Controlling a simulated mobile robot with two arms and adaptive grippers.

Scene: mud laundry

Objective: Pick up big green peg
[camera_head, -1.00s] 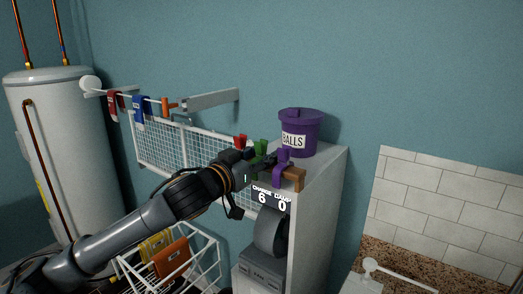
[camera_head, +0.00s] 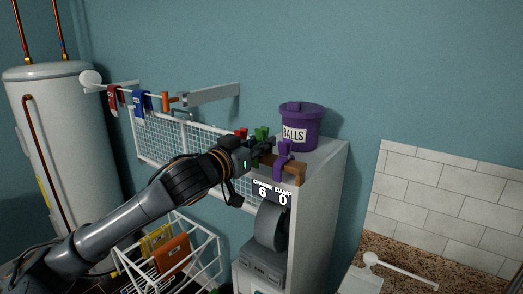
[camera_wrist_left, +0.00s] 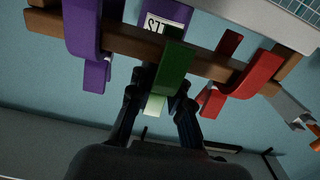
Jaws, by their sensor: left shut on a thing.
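The green peg (camera_head: 262,133) is at the wooden bar (camera_head: 291,174) on the white cabinet, between a red peg (camera_head: 241,133) and a purple peg (camera_head: 284,155). In the left wrist view, the green peg (camera_wrist_left: 174,72) stands in front of the bar (camera_wrist_left: 130,45), with the purple peg (camera_wrist_left: 84,35) to its left and the red peg (camera_wrist_left: 255,74) to its right. My left gripper (camera_head: 254,158) is shut on the green peg, its dark fingers on either side of the peg's lower end. Whether the peg still clips the bar is unclear. My right gripper is out of view.
A purple bucket (camera_head: 302,126) labelled BALLS stands behind the bar on the cabinet (camera_head: 315,195). A wire rack (camera_head: 185,143) is on the wall behind my left arm. A white basket (camera_head: 208,258) with coloured items stands below it.

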